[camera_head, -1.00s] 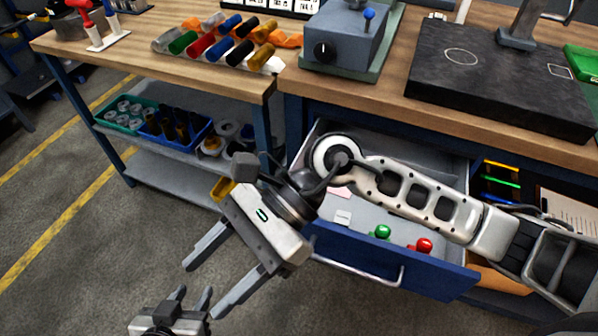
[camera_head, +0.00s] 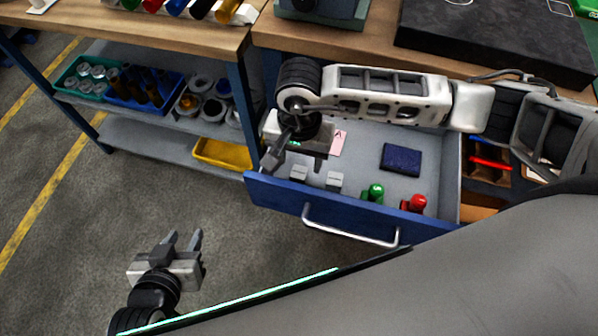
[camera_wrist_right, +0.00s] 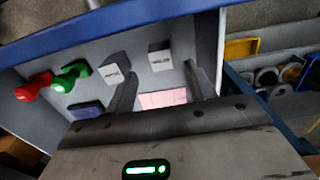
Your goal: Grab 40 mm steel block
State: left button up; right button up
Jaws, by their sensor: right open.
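Two small grey blocks lie in the open drawer (camera_head: 432,178): a left one (camera_head: 298,173) and a right one (camera_head: 334,181), near the drawer front. In the right wrist view they show as two pale marked blocks (camera_wrist_right: 160,56) (camera_wrist_right: 114,70); I cannot read which is 40 mm. My right gripper (camera_head: 295,162) is over the drawer's left part, fingers pointing down, open and empty. My left gripper (camera_head: 183,239) is open and empty above the floor, left of the drawer.
The drawer handle (camera_head: 350,233) juts out in front. A shelf with bins (camera_head: 132,92) stands left. The bench top overhangs behind.

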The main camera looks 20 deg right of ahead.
aim_at(299, 172)
jog(key=shift+f+p, duration=0.45)
jog(key=shift+f, duration=2.45)
jog(key=shift+r, duration=0.1)
grip_shut()
